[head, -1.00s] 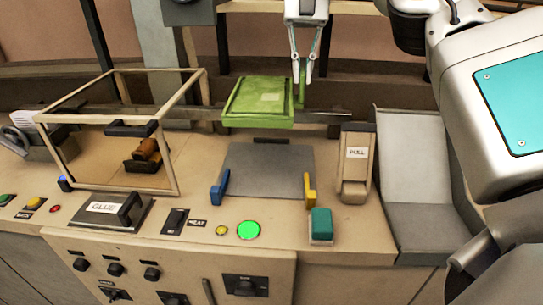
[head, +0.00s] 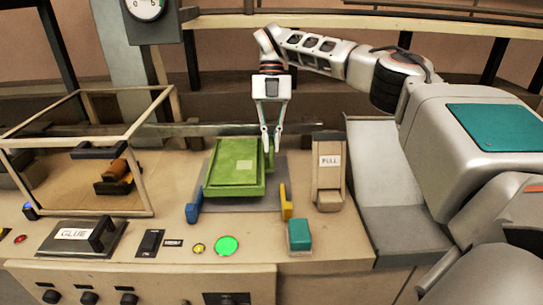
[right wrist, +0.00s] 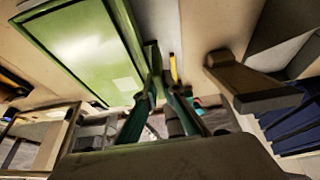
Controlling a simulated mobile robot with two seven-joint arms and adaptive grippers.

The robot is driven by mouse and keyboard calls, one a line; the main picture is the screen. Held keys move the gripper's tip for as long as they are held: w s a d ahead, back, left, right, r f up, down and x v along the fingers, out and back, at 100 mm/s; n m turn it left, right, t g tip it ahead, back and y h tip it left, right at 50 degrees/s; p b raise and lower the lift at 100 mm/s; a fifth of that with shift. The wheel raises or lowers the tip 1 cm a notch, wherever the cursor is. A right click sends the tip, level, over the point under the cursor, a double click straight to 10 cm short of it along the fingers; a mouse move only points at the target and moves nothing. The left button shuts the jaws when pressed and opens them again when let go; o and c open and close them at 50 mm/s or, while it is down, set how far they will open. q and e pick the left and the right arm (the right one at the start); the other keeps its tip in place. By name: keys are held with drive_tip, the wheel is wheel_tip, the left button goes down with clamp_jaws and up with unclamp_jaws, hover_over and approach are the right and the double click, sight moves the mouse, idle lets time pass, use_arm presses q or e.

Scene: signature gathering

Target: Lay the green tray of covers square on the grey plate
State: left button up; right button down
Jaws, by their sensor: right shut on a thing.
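The green tray (head: 235,180) hangs over or rests on the grey plate (head: 273,200); I cannot tell if they touch. It sits toward the plate's left, with grey showing along its right and front. A pale rectangle (head: 244,165) shows on it. My right gripper (head: 271,148) points down at the tray's right side, shut on its upright green tab. In the right wrist view the tray (right wrist: 85,45) fills the upper left, and the fingers (right wrist: 162,85) close at the tab (right wrist: 152,55). My left gripper is not in view.
A blue block (head: 193,212) and a yellow block (head: 286,205) stand at the plate's front corners. A teal block (head: 299,235) is in front. The PULL dispenser (head: 329,180) and a grey chute (head: 385,205) lie to the right. An open frame box (head: 140,150) stands left.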

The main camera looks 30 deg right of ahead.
sight(272, 156)
drive_tip(key=shift+f, duration=2.25)
drive_tip(key=c, duration=2.2)
unclamp_jaws()
drive_tip(key=shift+o, duration=0.2)
drive_tip(key=v, duration=0.7)
drive_tip(key=shift+r, duration=0.3)
drive_tip(key=shift+f, duration=0.1)
